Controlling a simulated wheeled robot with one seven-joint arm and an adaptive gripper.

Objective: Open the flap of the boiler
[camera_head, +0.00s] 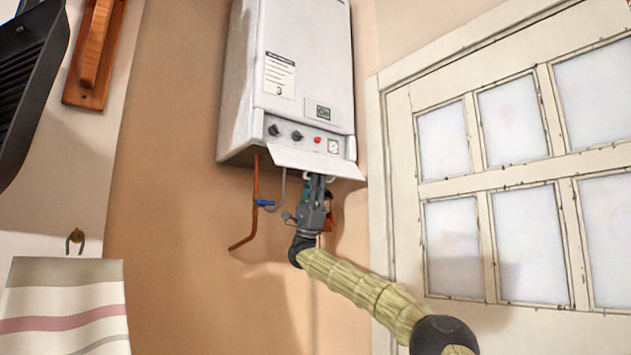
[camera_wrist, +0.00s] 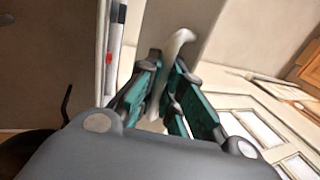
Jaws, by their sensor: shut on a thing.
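The white boiler (camera_head: 300,60) hangs on the wall in the head view. Its flap (camera_head: 305,162) is swung down and outward from the lower front, sloping slightly. The control panel (camera_head: 303,137) behind it shows, with knobs, a red button and a gauge. My gripper (camera_head: 318,182) is under the flap, pointing up. In the wrist view the green-padded fingers (camera_wrist: 170,92) are shut on a pale curved handle (camera_wrist: 181,42), which appears to belong to the flap. The fingers hide part of the handle.
A paned white door (camera_head: 410,190) stands to the right. A striped towel (camera_head: 65,300) hangs at lower left. The wall below the boiler is mostly bare.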

